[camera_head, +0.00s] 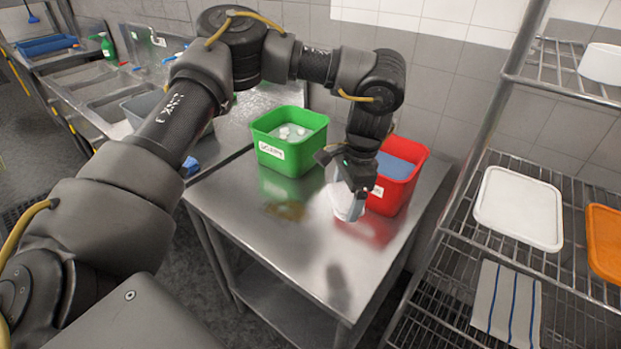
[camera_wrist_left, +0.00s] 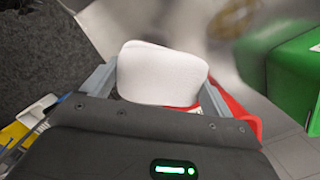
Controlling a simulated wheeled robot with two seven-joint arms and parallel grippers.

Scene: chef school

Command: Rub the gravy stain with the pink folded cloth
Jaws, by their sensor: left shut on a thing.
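The gravy stain (camera_head: 285,210) is a brown smear on the steel table (camera_head: 300,255), in front of the green tub. It also shows blurred at the top of the left wrist view (camera_wrist_left: 236,16). My left gripper (camera_head: 350,203) is right of the stain, in front of the red tub, with its fingers pointing down. It is shut on a folded cloth (camera_wrist_left: 160,73) that looks whitish, at most very pale pink. The cloth (camera_head: 340,196) is apart from the stain; I cannot tell if it touches the table. My right gripper is not in view.
A green tub (camera_head: 290,153) with a label and a red tub (camera_head: 408,149) with blue contents stand along the table's back. A wire rack at right holds a white tray (camera_head: 519,208) and a striped towel (camera_head: 506,304). The table's front is clear.

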